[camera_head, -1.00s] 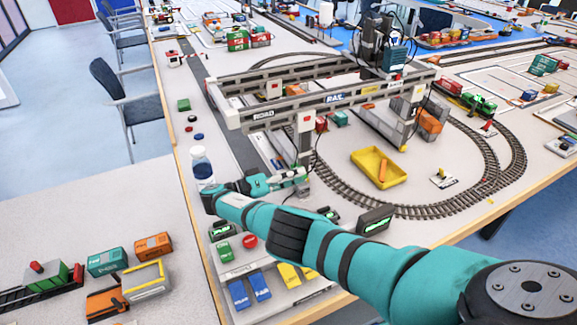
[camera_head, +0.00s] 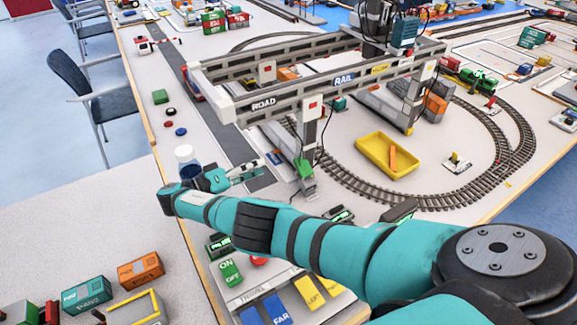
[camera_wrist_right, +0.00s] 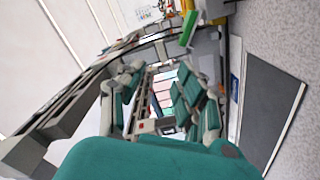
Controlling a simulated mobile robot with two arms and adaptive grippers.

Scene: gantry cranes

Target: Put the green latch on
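A small bright green piece, which looks like the green latch (camera_head: 305,168), sits at the foot of the near gantry post (camera_head: 308,142). In the right wrist view a green bar, probably the same latch (camera_wrist_right: 188,28), stands beyond the fingers near the top. My right gripper (camera_head: 255,168) is left of the post with a gap to the green piece. In the wrist view its two fingers (camera_wrist_right: 165,95) are apart with nothing held between them. My left gripper is not in view.
The gantry crane (camera_head: 290,92) with its ROAD and RAIL beam spans the road and curved track (camera_head: 430,207). A bottle (camera_head: 187,160) stands close behind my right wrist. A control panel (camera_head: 285,297) with coloured buttons lies below my arm. A yellow tray (camera_head: 372,150) is right of the post.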

